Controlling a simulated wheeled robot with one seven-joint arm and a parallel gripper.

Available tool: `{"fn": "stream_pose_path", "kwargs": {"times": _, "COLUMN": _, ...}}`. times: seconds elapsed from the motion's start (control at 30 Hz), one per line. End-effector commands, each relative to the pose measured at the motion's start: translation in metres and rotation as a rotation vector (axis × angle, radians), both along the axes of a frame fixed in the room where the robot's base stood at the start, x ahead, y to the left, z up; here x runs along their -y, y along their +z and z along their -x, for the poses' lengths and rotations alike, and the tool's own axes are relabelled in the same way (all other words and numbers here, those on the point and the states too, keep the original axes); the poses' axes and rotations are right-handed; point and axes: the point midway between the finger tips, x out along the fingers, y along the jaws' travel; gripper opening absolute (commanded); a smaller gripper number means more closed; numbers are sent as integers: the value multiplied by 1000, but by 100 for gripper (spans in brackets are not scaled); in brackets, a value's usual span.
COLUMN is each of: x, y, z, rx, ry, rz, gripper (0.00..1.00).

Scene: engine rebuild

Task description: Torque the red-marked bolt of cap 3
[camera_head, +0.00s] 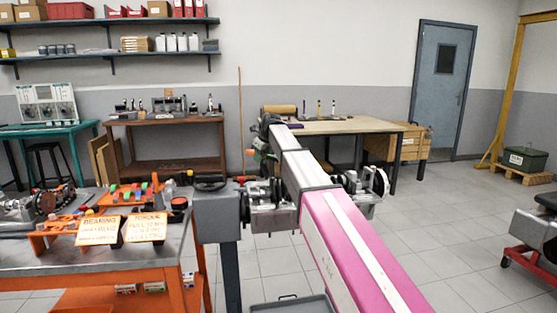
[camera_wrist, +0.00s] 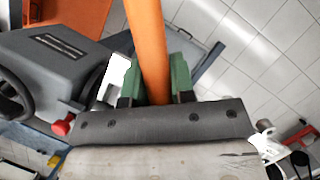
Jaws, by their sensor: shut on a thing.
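My gripper (camera_wrist: 155,90) is shut on an orange bar (camera_wrist: 149,40), with a green finger on each side. The bar runs up out of the top of the wrist view; its far end is out of sight, so I cannot tell what tool it is. In the head view my arm covers the middle, and a small part of my gripper (camera_head: 258,156) shows at its far end. Metal engine parts (camera_head: 268,208) show on both sides of my arm, beside a grey stand head (camera_head: 216,212). Cap 3 and its red-marked bolt cannot be made out.
The grey stand head also shows in the wrist view (camera_wrist: 50,65), left of the bar, with a red knob (camera_wrist: 62,127). An orange-framed bench (camera_head: 100,270) with parts and two cards (camera_head: 146,228) stands left. Open floor (camera_head: 440,250) lies right.

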Motion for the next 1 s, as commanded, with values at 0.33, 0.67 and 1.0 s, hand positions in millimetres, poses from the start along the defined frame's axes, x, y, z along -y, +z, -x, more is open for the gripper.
{"fn": "stream_pose_path", "kwargs": {"times": 0.33, "x": 0, "y": 3, "z": 0, "rx": 1, "ry": 0, "rz": -1, "gripper": 0}}
{"fn": "stream_pose_path", "kwargs": {"times": 0.67, "x": 0, "y": 7, "z": 0, "rx": 0, "ry": 0, "rz": 0, "gripper": 0}}
{"fn": "stream_pose_path", "kwargs": {"times": 1.0, "x": 0, "y": 10, "z": 0, "rx": 0, "ry": 0, "rz": 0, "gripper": 0}}
